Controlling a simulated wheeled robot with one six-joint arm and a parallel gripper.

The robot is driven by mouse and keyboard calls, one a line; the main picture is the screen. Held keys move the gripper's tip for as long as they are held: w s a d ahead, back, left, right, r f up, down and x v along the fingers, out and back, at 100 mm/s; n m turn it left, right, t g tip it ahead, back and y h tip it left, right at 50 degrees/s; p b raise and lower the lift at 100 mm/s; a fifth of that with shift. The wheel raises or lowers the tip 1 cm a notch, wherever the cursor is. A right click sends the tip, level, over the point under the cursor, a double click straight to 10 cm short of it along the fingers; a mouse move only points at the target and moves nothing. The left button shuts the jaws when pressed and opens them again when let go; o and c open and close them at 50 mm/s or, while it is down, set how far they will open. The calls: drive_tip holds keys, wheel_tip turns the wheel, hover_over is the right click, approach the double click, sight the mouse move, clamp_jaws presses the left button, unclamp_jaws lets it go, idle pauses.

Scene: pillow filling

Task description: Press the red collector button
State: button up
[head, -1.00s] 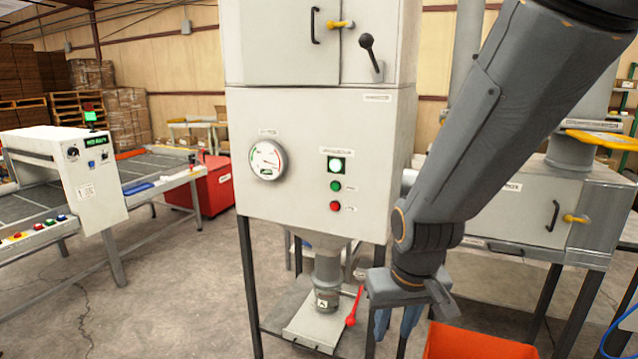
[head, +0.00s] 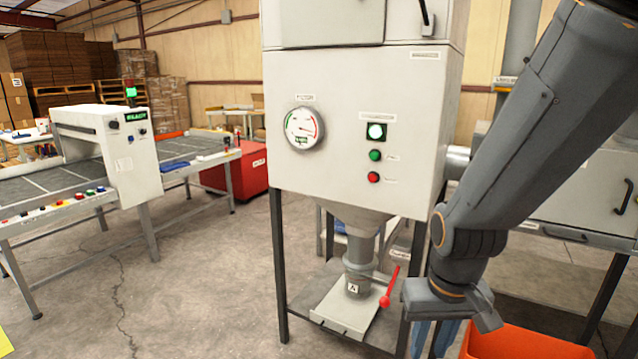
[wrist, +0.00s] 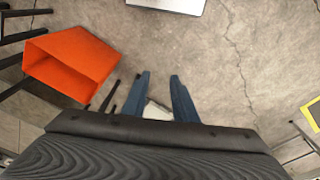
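The red collector button (head: 373,177) is a small round button on the front of a pale grey cabinet (head: 345,195). It sits below a green button (head: 375,155) and a lit white-green lamp (head: 376,132). My gripper hangs low at the right of the cabinet in the head view, its fingers (head: 433,340) pointing down and partly cut off by the frame edge. My gripper is open, empty and well below and right of the button.
A round gauge (head: 304,128) is left of the buttons. A red-handled lever (head: 390,288) and valve pipe stand under the cabinet. An orange bin (head: 520,343) is at lower right. A conveyor table (head: 60,215) stands at left, with open concrete floor (head: 190,290) between.

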clamp_jaws()
idle(1.5)
